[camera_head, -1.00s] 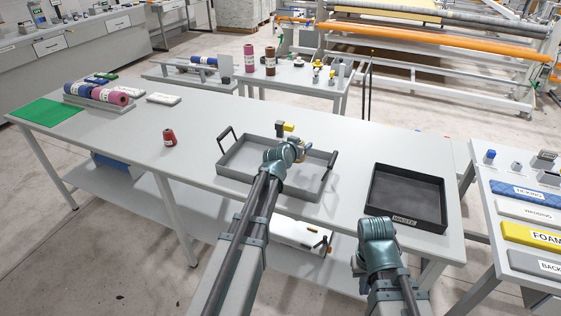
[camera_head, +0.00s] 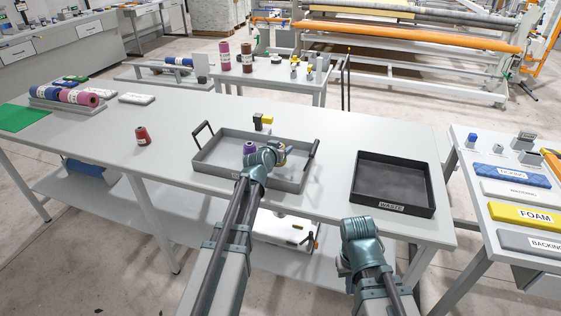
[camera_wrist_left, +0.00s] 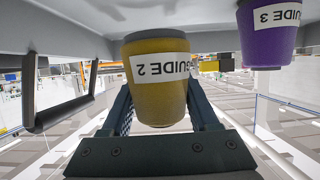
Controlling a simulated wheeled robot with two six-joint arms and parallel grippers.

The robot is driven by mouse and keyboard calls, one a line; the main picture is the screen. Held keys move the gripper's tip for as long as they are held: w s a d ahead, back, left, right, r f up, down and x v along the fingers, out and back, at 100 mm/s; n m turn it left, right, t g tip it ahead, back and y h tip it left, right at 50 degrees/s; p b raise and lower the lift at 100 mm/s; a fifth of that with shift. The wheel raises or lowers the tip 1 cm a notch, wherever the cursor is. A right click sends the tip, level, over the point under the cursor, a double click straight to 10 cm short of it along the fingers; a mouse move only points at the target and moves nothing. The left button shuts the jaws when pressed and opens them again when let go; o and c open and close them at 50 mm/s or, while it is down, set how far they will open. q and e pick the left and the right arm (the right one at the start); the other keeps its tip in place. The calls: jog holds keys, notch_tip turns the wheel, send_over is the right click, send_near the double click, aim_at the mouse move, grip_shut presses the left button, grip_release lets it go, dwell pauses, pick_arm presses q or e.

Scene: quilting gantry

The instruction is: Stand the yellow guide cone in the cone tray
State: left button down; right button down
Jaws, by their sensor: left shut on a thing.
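My left gripper (camera_head: 279,150) is over the right part of the grey tray with black handles (camera_head: 213,171). It is shut on the yellow guide cone, labelled GUIDE 2 (camera_wrist_left: 158,95), which sits between the fingers in the left wrist view. In the head view the wrist mostly hides this cone. A purple cone (camera_head: 249,147) stands in the tray just left of my gripper; it reads GUIDE 3 in the left wrist view (camera_wrist_left: 268,40). I cannot tell whether the yellow cone touches the tray floor. My right arm's end (camera_head: 361,240) is at the table's front edge, its fingers hidden.
A red cone (camera_head: 142,136) stands on the table left of the tray. A black WASTE tray (camera_head: 391,207) lies to the right. A small yellow-and-black object (camera_head: 263,122) is at the tray's far edge. Rolls on a rack (camera_head: 62,104) lie far left.

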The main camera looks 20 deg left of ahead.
pick_arm(q)
jog(key=shift+f+b, duration=1.95)
jog(key=shift+r, duration=0.15)
jog(key=shift+c, duration=0.7)
grip_release()
jog(key=shift+r, duration=0.1)
jog(key=p+v, duration=0.5)
jog(key=v, duration=0.7)
jog(key=shift+a, duration=0.1)
